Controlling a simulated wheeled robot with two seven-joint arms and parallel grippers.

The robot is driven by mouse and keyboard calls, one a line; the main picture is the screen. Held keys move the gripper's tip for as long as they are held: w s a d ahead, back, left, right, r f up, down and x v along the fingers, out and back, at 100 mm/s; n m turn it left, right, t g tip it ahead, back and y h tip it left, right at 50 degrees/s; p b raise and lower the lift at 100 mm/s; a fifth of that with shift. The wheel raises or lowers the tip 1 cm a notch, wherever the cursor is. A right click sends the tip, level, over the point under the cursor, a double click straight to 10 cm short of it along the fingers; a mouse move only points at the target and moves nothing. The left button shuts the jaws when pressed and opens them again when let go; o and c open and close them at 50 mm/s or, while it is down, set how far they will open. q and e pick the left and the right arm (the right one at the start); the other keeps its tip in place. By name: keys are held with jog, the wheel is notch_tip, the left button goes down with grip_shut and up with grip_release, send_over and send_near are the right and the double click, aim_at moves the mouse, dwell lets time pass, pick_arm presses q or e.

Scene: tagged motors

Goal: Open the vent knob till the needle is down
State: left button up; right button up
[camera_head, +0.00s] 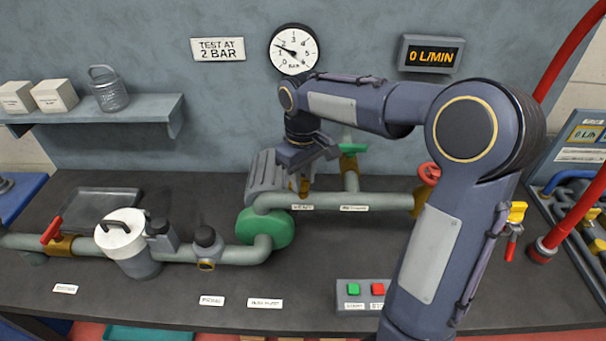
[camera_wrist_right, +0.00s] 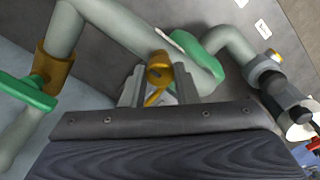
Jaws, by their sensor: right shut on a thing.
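The vent knob (camera_wrist_right: 158,72) is a small brass knob on the grey pipe, seen in the right wrist view between my fingers. My right gripper (camera_wrist_right: 160,90) is shut on it; in the head view the gripper (camera_head: 302,182) reaches down behind the grey motor, and the knob is mostly hidden there. The round white gauge (camera_head: 293,49) hangs on the wall, its dark needle pointing left and slightly up, between 1 and 2. My left gripper is not in view.
A green pump wheel (camera_head: 265,228) and grey motor (camera_head: 266,182) stand beside the gripper. A green-handled valve (camera_head: 353,148) is behind it, a red handwheel (camera_head: 429,173) to its right. A display (camera_head: 431,55) reads 0 L/MIN. A button box (camera_head: 362,293) sits in front.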

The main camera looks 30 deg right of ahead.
aim_at(303, 181)
jog(key=shift+n, duration=0.3)
jog(key=o, duration=1)
jog(key=shift+r, duration=0.1)
notch_tip(303, 181, up, 8)
jog(key=shift+f, duration=0.15)
jog(key=s+a+f+m+t+y, duration=0.2)
jog(key=s+a+f, duration=0.1)
jog(key=s, duration=0.7)
jog(key=s+a+f+m+t+y, duration=0.1)
jog(key=s+a+f+m+t, duration=0.1)
jog(key=s, duration=0.9)
notch_tip(303, 181, down, 3)
jog(key=shift+s+a+r+m+t+y, duration=0.1)
jog(key=shift+s+a+m+t+y, duration=0.25)
jog(key=shift+a+t, duration=0.6)
